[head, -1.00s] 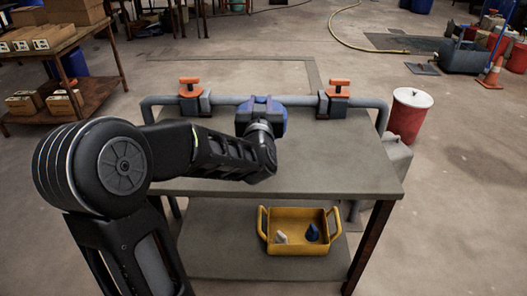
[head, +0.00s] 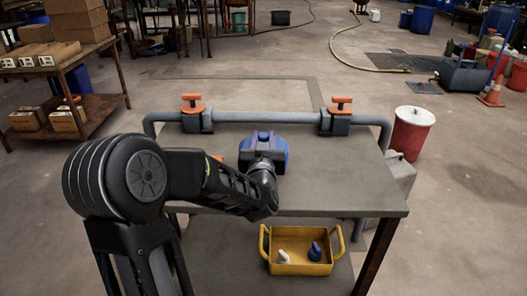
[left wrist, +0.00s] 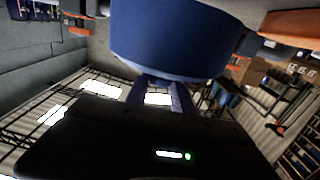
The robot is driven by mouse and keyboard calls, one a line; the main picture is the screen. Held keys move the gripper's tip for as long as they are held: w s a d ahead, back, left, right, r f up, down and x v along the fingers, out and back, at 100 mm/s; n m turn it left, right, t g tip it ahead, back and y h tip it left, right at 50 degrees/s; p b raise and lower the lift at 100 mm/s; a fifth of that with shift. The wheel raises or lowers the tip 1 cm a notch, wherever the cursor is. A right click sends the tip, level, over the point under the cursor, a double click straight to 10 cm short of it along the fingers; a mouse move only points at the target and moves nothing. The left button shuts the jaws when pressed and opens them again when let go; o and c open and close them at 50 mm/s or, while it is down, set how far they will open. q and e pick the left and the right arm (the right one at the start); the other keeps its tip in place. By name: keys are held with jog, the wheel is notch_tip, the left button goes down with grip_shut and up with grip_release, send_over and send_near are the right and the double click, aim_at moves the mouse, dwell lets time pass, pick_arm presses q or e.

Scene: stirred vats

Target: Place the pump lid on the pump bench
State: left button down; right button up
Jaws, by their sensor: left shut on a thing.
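The pump lid (head: 270,143) is a blue rounded piece over the middle of the grey pump bench (head: 340,175) in the head view. My left gripper (head: 262,167) is shut on it from the near side, its fingertips mostly hidden. In the left wrist view the blue lid (left wrist: 170,40) fills the top middle, with the fingers (left wrist: 155,90) reaching to it. I cannot tell whether the lid touches the bench top or is just above it. My right gripper is not in view.
A grey pipe (head: 265,118) with two orange-handled valves (head: 193,112) (head: 338,115) runs along the bench's back edge. A yellow tote (head: 297,268) with small items sits on the lower shelf. A red drum (head: 412,133) stands at right. The bench top's right side is clear.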

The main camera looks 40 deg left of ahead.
pick_arm(q)
jog(key=shift+f+b, duration=0.5)
jog(key=shift+f, duration=1.35)
jog(key=shift+f, duration=0.2)
jog(key=c, duration=1.1)
grip_release()
jog(key=shift+r, duration=0.15)
